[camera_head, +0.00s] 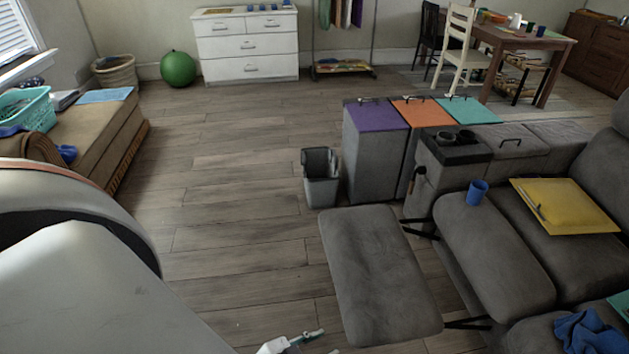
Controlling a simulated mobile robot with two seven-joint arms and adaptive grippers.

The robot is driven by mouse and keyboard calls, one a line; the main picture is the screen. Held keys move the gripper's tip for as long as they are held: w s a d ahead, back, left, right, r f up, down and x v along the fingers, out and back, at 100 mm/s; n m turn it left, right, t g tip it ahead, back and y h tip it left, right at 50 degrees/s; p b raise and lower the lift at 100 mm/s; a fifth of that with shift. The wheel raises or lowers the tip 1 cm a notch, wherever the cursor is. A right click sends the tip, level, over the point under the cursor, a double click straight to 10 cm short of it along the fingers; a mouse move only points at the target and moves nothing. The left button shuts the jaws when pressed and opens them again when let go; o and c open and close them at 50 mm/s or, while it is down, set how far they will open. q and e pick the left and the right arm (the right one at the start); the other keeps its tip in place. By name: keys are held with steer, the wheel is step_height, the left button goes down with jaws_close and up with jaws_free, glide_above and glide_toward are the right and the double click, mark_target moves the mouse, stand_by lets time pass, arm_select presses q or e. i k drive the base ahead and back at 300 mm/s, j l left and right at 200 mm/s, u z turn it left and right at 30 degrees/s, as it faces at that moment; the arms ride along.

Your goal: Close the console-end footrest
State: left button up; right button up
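The console-end footrest (380,275) is a grey padded panel. It stands out in front of the grey sofa seat (495,255) beside the console (455,155), with a gap of floor between. Black metal links (420,231) join it to the seat at both ends. A small white and dark gripper part (290,343), apparently my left gripper, shows at the bottom edge, left of the footrest's near end and apart from it in the picture. Most of it is cut off, so its opening is hidden. My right gripper is out of view.
A grey bin (320,177) stands beyond the footrest, beside cabinets with coloured tops (376,115). Floor left of the footrest (240,250) is clear.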

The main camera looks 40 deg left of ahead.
mark_target(384, 296)
steer(key=u, duration=1)
steer(key=k+j+z, duration=0.1)
steer(key=j+z, duration=0.15)
steer(key=j, duration=0.2)
steer(key=k+j+z, duration=0.2)
steer(key=j, duration=0.2)
steer(key=k+j+z, duration=0.1)
steer(key=j+z, duration=0.15)
steer(key=j, duration=0.2)
